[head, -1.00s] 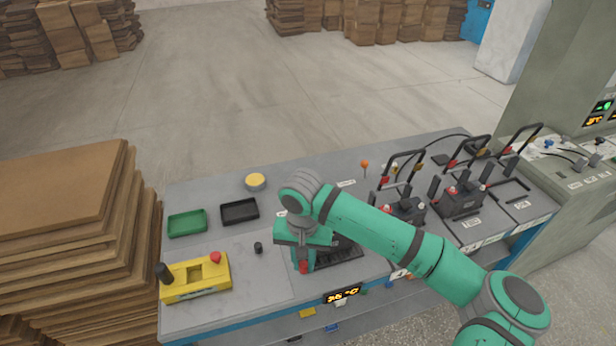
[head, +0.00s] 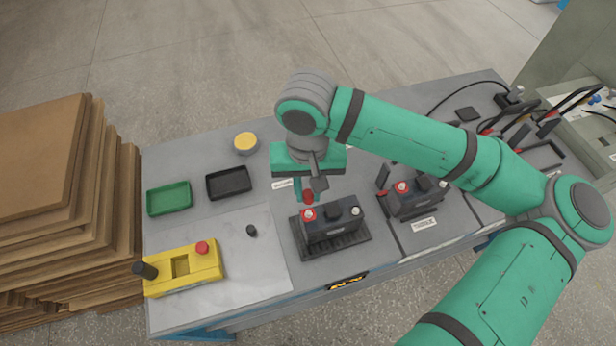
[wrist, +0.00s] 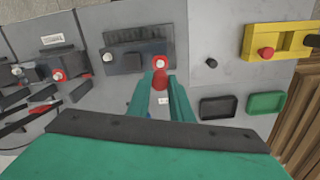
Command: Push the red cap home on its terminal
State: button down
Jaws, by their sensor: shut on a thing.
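My gripper (head: 308,190) points down, shut on the small red cap (head: 308,197). The cap also shows between the fingertips in the wrist view (wrist: 160,80). The dark battery (head: 332,226) sits in a black ribbed tray (head: 347,246) on the bench. Its red-ringed terminal (head: 309,214) is at the left, with a pale top that looks bare. Its other terminal (head: 356,210) is pale. In the head view the cap appears just behind and above the red-ringed terminal. In the wrist view the cap lies beside that terminal (wrist: 159,61); the exact gap is unclear.
A black cap (head: 251,231) stands left of the battery. A yellow box (head: 184,269) with a red button is further left. Green (head: 169,198) and black (head: 229,183) trays and a yellow-topped tin (head: 246,143) are behind. Another battery (head: 417,195) stands at right.

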send_over(309, 213)
jog(key=shift+w+f, duration=0.1)
jog(key=shift+f, duration=2)
jog(key=shift+f, duration=0.35)
jog(key=shift+f, duration=1.1)
dwell(1.6)
